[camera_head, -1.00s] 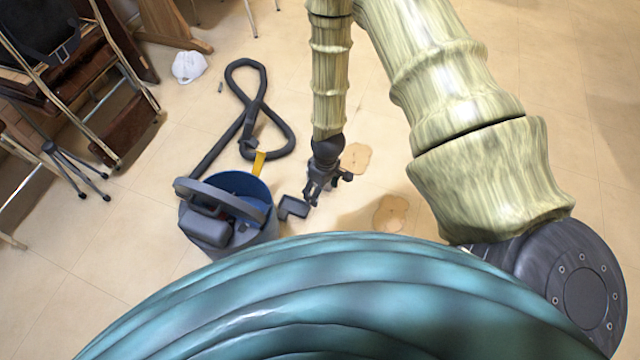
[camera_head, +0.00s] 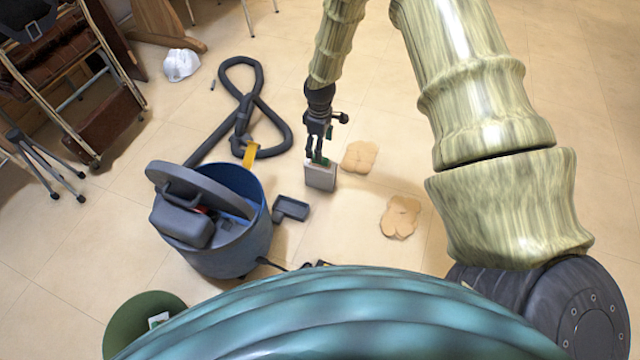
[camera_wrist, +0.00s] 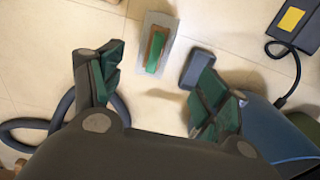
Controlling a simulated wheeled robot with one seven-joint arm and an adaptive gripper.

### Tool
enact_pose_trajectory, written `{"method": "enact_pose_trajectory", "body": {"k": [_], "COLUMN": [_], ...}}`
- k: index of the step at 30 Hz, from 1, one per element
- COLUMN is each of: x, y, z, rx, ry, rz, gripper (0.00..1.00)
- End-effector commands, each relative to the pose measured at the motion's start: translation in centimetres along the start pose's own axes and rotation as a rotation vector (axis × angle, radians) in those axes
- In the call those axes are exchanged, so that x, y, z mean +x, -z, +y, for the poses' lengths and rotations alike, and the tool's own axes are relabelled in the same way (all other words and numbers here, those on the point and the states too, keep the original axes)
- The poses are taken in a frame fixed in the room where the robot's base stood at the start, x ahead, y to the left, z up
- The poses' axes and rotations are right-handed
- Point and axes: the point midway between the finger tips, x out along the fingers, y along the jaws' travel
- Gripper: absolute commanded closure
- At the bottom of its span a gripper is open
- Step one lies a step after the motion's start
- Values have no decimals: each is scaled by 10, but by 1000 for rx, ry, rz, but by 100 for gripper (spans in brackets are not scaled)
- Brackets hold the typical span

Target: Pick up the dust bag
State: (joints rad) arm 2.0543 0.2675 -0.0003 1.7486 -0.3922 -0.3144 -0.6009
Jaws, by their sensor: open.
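A blue vacuum canister (camera_head: 240,245) with a tilted grey lid stands left of the bag. Its black hose (camera_head: 285,140) loops behind, and a dark grey nozzle piece (camera_head: 291,208) lies close by. Two flat tan patches (camera_head: 359,157) (camera_head: 401,216) lie to the right.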

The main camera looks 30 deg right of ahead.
Motion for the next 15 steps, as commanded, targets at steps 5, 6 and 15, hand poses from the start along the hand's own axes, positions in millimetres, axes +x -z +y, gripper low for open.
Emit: {"method": "enact_pose_trajectory", "body": {"k": [5,6,15], "x": [6,9,49], "y": [1,1,0], "z": [7,7,6], "rx": [-10,-11,-10], "ry": [-3,-3,-3], "rz": [-3,-4,-4], "gripper": [25,25,25]}}
